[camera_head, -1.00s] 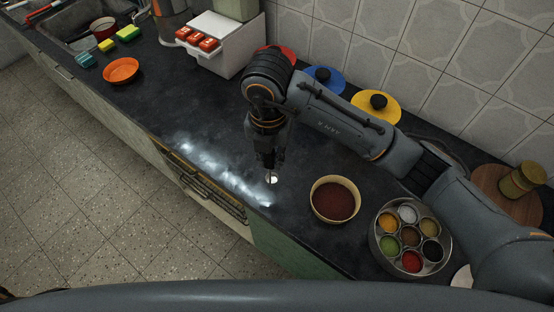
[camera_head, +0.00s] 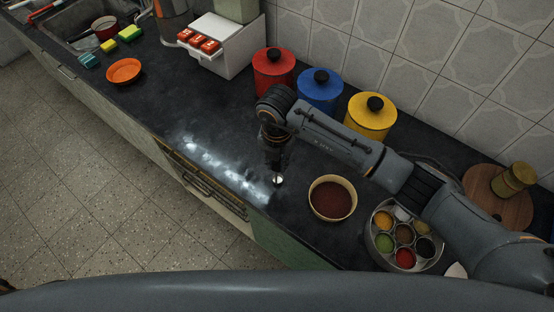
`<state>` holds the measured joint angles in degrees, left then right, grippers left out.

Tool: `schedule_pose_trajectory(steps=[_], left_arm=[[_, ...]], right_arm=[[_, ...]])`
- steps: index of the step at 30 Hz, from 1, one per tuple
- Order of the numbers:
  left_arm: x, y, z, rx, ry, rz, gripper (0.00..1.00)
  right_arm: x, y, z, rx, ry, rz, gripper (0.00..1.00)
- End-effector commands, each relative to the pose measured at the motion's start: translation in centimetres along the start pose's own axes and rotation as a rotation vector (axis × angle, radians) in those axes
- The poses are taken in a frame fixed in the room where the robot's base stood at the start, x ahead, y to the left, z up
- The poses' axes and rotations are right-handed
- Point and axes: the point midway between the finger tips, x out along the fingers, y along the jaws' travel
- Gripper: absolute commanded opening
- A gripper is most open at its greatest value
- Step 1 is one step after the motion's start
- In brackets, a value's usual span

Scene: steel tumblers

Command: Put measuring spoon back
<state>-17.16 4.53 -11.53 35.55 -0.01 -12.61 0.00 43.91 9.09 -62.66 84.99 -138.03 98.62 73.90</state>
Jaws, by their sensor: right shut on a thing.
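My right gripper (camera_head: 277,166) points down over the dark counter, left of the bowl of brown powder. It is shut on a small shiny measuring spoon (camera_head: 278,180), whose bright end shows just below the fingertips. I cannot tell whether the spoon touches the counter. A round steel spice tin (camera_head: 374,252) with several cups of coloured spices stands at the right, partly behind my right arm. My left gripper is not in view.
A round bowl (camera_head: 332,197) of brown powder stands close right of the gripper. Red (camera_head: 273,75), blue (camera_head: 318,92) and yellow (camera_head: 369,118) canisters line the wall. An orange dish (camera_head: 124,71) sits at the left. The counter between is clear.

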Motion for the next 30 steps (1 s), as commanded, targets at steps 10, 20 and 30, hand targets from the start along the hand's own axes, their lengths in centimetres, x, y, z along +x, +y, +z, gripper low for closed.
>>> schedule_pose_trajectory(steps=[10, 20, 30], left_arm=[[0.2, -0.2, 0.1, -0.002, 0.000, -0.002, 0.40], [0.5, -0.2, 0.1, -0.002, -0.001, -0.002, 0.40], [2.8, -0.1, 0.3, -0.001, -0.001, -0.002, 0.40]], right_arm=[[0.2, 0.0, 0.0, 0.000, 0.000, 0.000, 0.42], [-1.0, 0.1, 0.1, -0.001, -0.003, 0.002, 0.42], [-8.0, 0.1, 0.1, -0.001, -0.006, 0.003, 0.42]])
